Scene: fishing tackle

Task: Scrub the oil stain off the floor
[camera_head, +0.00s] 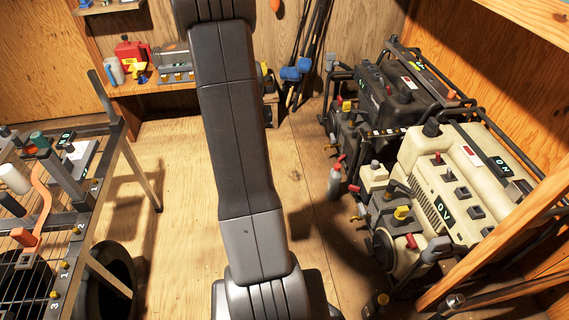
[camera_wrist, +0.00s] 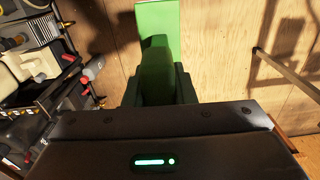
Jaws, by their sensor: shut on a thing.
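My gripper (camera_wrist: 158,88) shows in the wrist view with its dark jaws shut on a green thing (camera_wrist: 158,22). The green thing has a wide flat upper part and a narrower green part between the jaws. In the head view my arm hides the middle of the floor (camera_head: 172,190), and the gripper is out of sight. I cannot make out an oil stain in either view.
Two generators, one dark (camera_head: 372,95) and one cream (camera_head: 440,175), stand at the right. A grey bottle (camera_head: 335,181) is on the floor beside them. A metal rack table (camera_head: 75,215) is at the left, a low shelf (camera_head: 150,88) at the back. Floor between is clear.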

